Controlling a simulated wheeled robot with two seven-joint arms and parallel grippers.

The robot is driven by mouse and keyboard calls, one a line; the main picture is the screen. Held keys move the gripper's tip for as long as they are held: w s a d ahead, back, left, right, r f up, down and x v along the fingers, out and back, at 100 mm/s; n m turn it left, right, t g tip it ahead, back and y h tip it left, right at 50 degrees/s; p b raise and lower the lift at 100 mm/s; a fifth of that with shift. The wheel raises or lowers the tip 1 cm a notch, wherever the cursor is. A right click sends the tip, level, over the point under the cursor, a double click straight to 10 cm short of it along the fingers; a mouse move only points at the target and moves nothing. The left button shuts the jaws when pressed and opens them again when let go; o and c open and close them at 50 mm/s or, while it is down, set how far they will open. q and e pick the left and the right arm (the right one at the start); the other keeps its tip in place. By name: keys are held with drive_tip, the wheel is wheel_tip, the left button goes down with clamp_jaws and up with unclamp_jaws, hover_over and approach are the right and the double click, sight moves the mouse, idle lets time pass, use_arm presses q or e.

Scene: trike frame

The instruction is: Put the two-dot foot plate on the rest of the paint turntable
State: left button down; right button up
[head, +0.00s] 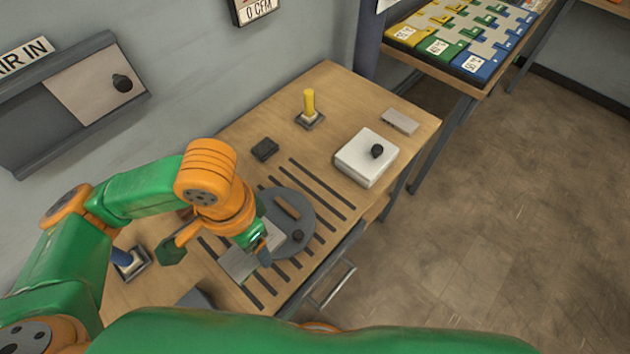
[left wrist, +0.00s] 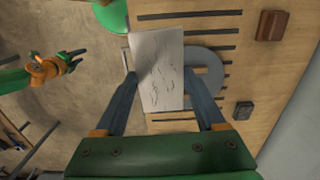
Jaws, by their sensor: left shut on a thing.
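My left gripper (head: 264,252) is shut on a pale grey flat plate (head: 236,264). In the left wrist view the plate (left wrist: 157,65) sits between the two fingers (left wrist: 160,82). I cannot make out any dots on it. The grey round turntable (head: 308,219) has a brown bar (head: 287,206) and a dark knob (head: 298,236) on top. The plate overlaps the turntable's near left side; I cannot tell whether they touch. The plate also hides part of the turntable (left wrist: 210,60) in the left wrist view. My right gripper (left wrist: 75,61) is small, away from the bench; its opening is unclear.
The wooden bench has dark slots around the turntable. A black block (head: 264,149), a yellow post (head: 309,103), a white box (head: 366,158) with a knob and a flat grey plate (head: 400,121) stand farther back. A blue post (head: 123,259) is at the left.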

use_arm(q)
drive_tip(key=shift+w+a+f, duration=0.15)
drive_tip(key=shift+w+f, duration=0.05)
drive_tip(key=w+f, duration=0.3)
drive_tip(key=w, duration=0.1)
drive_tip(key=w+f+b, duration=0.1)
drive_tip(key=w+f, duration=0.2)
drive_tip(key=w, duration=0.1)
drive_tip(key=w+f+b, duration=0.1)
drive_tip(key=w+f, duration=0.2)
drive_tip(key=w, duration=0.1)
drive_tip(key=shift+d+f, duration=0.15)
drive_tip(key=shift+d, duration=0.15)
drive_tip(key=f, duration=0.3)
drive_tip(key=shift+s+a+b, duration=0.1)
drive_tip(key=shift+s+b, duration=0.1)
drive_tip(key=shift+b, duration=0.1)
use_arm(e)
drive_tip(key=shift+s+a+f, duration=0.25)
drive_tip(key=shift+s+f, duration=0.05)
drive_tip(key=shift+f, duration=0.25)
drive_tip(key=shift+s+a+f, duration=0.2)
drive_tip(key=shift+s+f, duration=0.1)
drive_tip(key=shift+f, duration=0.25)
use_arm(q)
drive_tip(key=shift+w+f, duration=0.1)
use_arm(e)
drive_tip(key=shift+d, duration=0.1)
